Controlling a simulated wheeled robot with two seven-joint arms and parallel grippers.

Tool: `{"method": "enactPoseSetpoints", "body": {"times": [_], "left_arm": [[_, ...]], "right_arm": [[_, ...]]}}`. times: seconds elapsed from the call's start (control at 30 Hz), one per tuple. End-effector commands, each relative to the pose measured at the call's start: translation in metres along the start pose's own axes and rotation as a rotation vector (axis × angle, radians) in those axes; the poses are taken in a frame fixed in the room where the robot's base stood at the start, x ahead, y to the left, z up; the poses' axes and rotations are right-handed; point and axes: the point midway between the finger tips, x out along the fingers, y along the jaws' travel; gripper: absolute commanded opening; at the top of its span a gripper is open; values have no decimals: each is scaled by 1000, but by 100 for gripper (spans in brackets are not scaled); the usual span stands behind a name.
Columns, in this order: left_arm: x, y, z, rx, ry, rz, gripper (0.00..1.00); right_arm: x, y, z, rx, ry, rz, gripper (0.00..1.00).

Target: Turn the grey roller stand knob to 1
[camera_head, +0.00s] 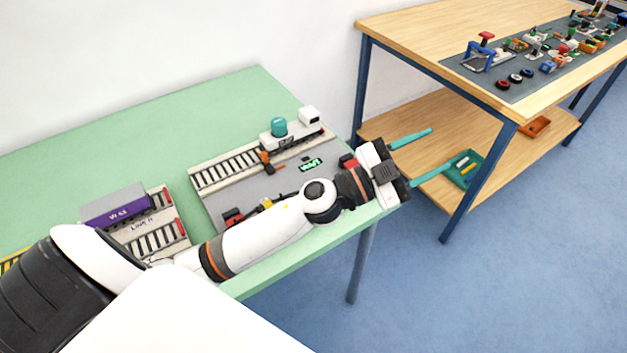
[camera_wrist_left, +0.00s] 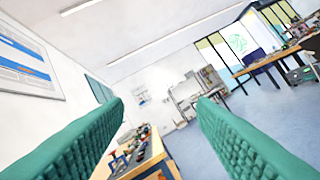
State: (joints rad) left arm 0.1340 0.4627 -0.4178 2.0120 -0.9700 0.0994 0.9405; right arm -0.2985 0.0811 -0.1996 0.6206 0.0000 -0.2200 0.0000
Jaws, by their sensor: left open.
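I cannot pick out the grey roller stand or its knob for certain; the small parts on the far table's grey mat (camera_head: 480,78) are too small to tell apart. My left gripper (camera_head: 442,148) is open and empty, its two teal fingers pointing right, past the right end of the green table. In the left wrist view both fingers (camera_wrist_left: 160,118) stand wide apart with nothing between them. My right gripper is not in view.
The green table (camera_head: 240,98) carries a track board with a white wagon (camera_head: 291,132) and a purple container (camera_head: 116,207). A wooden table (camera_head: 415,30) stands right, with a teal tray (camera_head: 476,181) and an orange tray (camera_head: 535,127) on its lower shelf. Blue floor is clear in front.

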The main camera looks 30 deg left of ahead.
Motion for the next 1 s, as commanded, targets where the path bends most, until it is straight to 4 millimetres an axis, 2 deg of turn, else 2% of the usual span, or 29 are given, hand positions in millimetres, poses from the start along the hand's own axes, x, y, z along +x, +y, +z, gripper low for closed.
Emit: {"method": "enactPoseSetpoints", "body": {"times": [0.07, 0.17, 0.23, 0.33, 0.43, 0.53, 0.6, 0.73, 0.8, 0.87, 1.0], "left_arm": [[11, -18, 8, 75, -80, -201, 52], [9, -44, 1, 151, -99, -484, 52], [0, -55, -15, 202, -54, -682, 52], [-22, -54, -51, 268, 98, -948, 52], [-55, -30, -91, 316, 347, -1169, 52], [-91, 15, -123, 339, 654, -1312, 52], [-115, 49, -136, 339, 868, -1361, 52], [-149, 100, -143, 321, 1178, -1379, 52], [-160, 117, -143, 309, 1279, -1373, 52], [-165, 125, -143, 303, 1330, -1369, 52], [-172, 124, -149, 295, 1360, -1370, 52]], "right_arm": [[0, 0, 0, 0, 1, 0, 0], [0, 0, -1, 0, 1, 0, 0], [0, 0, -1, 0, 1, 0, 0], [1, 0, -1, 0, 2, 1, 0], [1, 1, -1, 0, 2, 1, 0], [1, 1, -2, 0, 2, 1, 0], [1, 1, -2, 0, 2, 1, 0], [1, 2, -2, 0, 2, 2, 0], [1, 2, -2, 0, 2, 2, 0], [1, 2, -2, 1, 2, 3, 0], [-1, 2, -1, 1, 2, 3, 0]]}}
